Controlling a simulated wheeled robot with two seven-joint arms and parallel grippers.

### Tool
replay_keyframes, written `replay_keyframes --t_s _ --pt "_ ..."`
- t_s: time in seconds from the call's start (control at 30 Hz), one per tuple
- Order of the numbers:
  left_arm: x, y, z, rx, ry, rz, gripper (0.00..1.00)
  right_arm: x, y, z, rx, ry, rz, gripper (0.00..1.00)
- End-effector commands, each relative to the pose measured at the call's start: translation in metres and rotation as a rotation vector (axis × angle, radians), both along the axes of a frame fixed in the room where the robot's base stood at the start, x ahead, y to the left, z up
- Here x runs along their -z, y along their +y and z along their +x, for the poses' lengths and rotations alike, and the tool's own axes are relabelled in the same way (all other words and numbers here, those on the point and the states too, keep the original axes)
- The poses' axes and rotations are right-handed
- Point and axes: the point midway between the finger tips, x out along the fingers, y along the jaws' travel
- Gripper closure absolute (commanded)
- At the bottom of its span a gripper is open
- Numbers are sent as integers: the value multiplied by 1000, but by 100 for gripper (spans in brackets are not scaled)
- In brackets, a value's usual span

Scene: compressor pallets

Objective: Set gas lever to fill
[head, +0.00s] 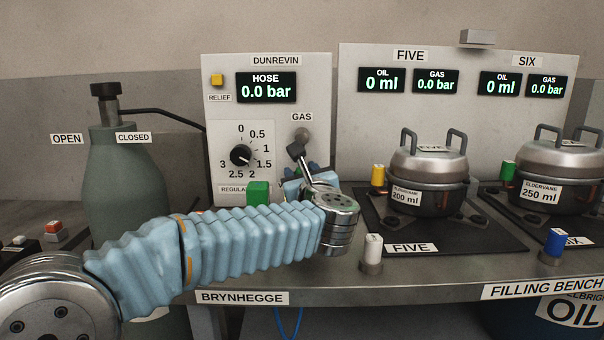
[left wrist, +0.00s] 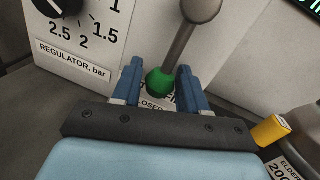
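The gas lever (left wrist: 183,40) shows in the left wrist view as a grey shaft hanging from a round pivot, tilted down to the left, with a green ball (left wrist: 160,83) at its end. In the head view its grey pivot (head: 303,134) shows below the GAS label; my wrist hides most of the rest. My left gripper (left wrist: 159,68) has its two blue fingers either side of the ball. They look open, with a thin gap at the left finger; contact on the right cannot be told. The label behind the ball is partly hidden, ending in "OSED". My right gripper is out of view.
The regulator dial (head: 240,156) is left of the lever, and a green block (head: 258,192) stands below it. The hose display (head: 266,88) reads 0.0 bar. A yellow-topped post (head: 378,175) and pot FIVE (head: 428,178) stand close on the right.

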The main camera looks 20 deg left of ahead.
Motion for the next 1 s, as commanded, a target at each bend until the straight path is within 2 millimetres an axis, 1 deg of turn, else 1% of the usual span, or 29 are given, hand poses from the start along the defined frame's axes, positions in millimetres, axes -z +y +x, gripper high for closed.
replay_keyframes --t_s 0.03,0.27,0.3,0.53,0.67,0.87,1.0 --pt "0 0 0 0 0 0 63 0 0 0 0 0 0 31" --pt "0 0 0 0 0 0 99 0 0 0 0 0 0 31" --pt "0 0 0 0 0 0 100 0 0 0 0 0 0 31" --pt "0 -1 0 0 -1 -4 100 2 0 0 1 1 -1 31" --pt "2 -2 0 0 -9 -28 100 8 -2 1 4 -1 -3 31" --pt "5 -9 2 1 -37 -119 100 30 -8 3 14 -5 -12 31" --pt "4 -17 4 1 -66 -221 100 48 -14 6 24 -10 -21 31"
